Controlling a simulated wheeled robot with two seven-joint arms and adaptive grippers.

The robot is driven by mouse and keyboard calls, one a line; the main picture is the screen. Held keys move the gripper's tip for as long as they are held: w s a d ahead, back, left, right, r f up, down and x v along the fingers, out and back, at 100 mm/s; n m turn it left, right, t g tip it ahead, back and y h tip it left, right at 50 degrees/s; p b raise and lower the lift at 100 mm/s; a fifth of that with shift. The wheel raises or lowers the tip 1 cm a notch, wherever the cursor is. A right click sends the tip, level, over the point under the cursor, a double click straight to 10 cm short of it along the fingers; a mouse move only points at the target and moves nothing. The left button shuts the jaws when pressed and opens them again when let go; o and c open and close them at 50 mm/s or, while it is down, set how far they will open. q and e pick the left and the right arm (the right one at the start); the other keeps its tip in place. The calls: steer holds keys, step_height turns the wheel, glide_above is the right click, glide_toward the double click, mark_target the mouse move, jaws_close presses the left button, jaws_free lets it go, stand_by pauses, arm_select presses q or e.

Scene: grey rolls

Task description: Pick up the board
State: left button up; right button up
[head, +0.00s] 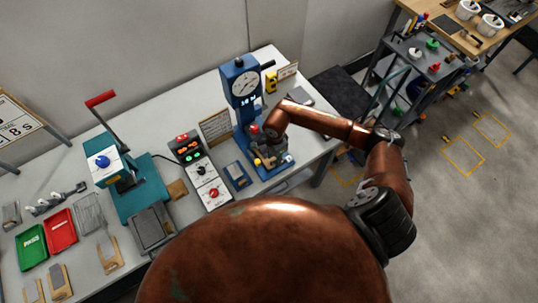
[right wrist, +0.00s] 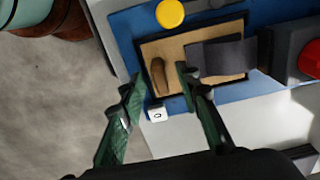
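A tan board (right wrist: 172,52) with a dark edge lies on a blue base plate (right wrist: 124,28) in the right wrist view. A brown rounded piece (right wrist: 158,76) and a dark grey strip (right wrist: 222,56) are on it. My right gripper (right wrist: 160,82) has its green fingers apart, with the tips at the board's near edge and nothing clearly between them. In the head view my right gripper (head: 264,158) is low at the blue dial press (head: 242,86), where it largely hides the board. My left gripper is not in view.
Left of the press are a control box (head: 188,148), a teal lever press (head: 134,190), a green tray (head: 31,246) and a red tray (head: 61,231). Other tan boards (head: 113,262) lie at the left.

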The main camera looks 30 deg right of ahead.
steer(key=shift+f, duration=0.5)
jaws_close()
